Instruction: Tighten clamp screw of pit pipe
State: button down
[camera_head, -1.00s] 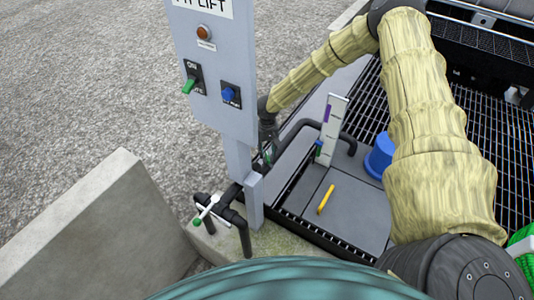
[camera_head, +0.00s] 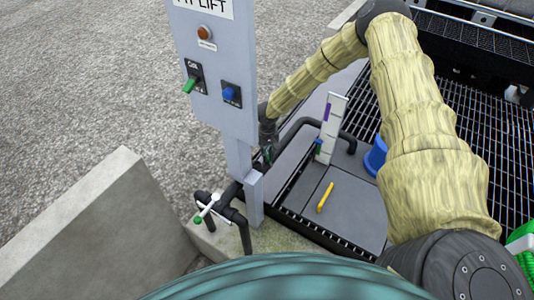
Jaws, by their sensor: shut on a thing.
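My gripper (camera_head: 267,153) points down just right of the grey control post, at the left end of a black curved pipe (camera_head: 303,122). It is small in the head view and partly hidden by the post. Its jaws are shut on a small part there, which looks like the clamp screw, though its outline is too small and dark to make out. My arm reaches over from the right in a tan sleeve.
The grey control post (camera_head: 215,115) with knobs stands close left of my gripper. A white gauge board (camera_head: 332,118), a yellow marker (camera_head: 325,197) and a blue cylinder (camera_head: 375,157) are right of it. A black pipe with a green-tipped lever (camera_head: 207,208) and a concrete wall (camera_head: 90,225) are nearer.

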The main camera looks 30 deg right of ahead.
jog(key=shift+s, duration=0.1)
jog(key=shift+m, duration=0.3)
jog(key=m+b, duration=0.2)
jog(key=m, duration=0.1)
jog(key=shift+f+m, duration=0.1)
jog(key=shift+m, duration=0.3)
jog(key=m+b, duration=0.1)
jog(key=m, duration=0.7)
jog(key=shift+d+b, duration=0.1)
jog(key=shift+b, duration=0.2)
jog(key=m, duration=0.7)
jog(key=shift+b, duration=0.4)
jog(key=m, duration=0.6)
jog(key=shift+s+m, duration=0.1)
jog(key=shift+m, duration=0.2)
